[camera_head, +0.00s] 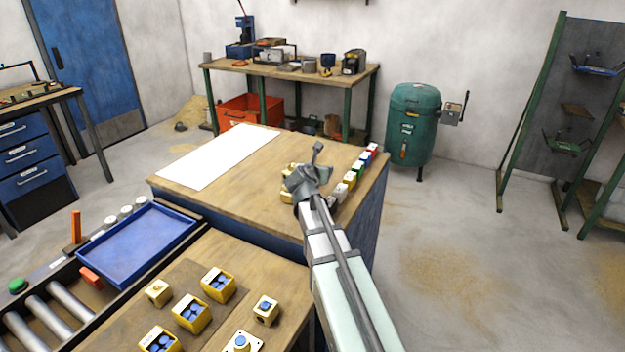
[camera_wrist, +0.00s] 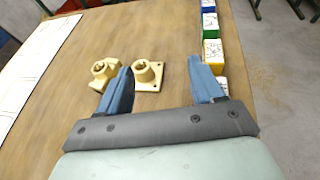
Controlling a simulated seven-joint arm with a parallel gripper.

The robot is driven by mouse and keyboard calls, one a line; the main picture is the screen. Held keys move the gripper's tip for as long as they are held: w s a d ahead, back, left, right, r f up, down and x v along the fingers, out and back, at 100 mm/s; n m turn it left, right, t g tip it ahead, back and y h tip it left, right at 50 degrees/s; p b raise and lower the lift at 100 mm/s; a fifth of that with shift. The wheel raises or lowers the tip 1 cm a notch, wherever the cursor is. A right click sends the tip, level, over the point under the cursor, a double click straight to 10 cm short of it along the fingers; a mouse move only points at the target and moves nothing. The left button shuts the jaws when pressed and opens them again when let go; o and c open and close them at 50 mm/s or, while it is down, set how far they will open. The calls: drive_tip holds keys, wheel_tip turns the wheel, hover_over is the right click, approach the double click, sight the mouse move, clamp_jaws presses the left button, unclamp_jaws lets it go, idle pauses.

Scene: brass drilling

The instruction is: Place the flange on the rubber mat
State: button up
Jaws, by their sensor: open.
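The flange (camera_wrist: 150,74), a brass-coloured piece with a square holed base and a raised round collar, sits on the wooden tabletop in the wrist view. My gripper (camera_wrist: 160,72) is open over the table, its blue fingers apart. The flange shows between the fingers, closer to the left one. Whether a finger touches it, I cannot tell. In the head view my gripper (camera_head: 306,180) covers much of this spot.
Another brass fitting (camera_wrist: 104,72) lies left of the flange, partly behind the left finger. A row of coloured blocks (camera_wrist: 211,48) runs along the table's right edge. A blue tray (camera_head: 138,240) and several yellow button boxes (camera_head: 191,312) are nearer.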

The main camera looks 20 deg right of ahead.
drive_tip(key=w+d+r+m+g+y, duration=0.2)
drive_tip(key=w+d+r+m, duration=0.5)
drive_tip(key=d+r+m, duration=0.4)
drive_tip(key=s+a+f+m+g+y, duration=0.25)
drive_tip(key=a+m, duration=0.25)
drive_tip(key=m, duration=0.4)
drive_tip(key=s+a+f+m+g+y, duration=0.1)
drive_tip(key=a+f+m+g+y, duration=0.15)
drive_tip(key=a+m, duration=0.45)
drive_tip(key=w+f, duration=0.2)
drive_tip(key=f, duration=0.2)
drive_tip(key=w+d+f+m, duration=0.1)
drive_tip(key=w+f, duration=0.1)
drive_tip(key=f, duration=0.2)
drive_tip(key=w+d+f+m, duration=0.1)
drive_tip(key=w+f, duration=0.1)
drive_tip(key=f, duration=0.2)
drive_tip(key=shift+d+f+y, duration=0.1)
drive_tip(key=shift+f+y, duration=0.05)
drive_tip(key=shift+y, duration=0.15)
drive_tip(key=shift+c, duration=0.3)
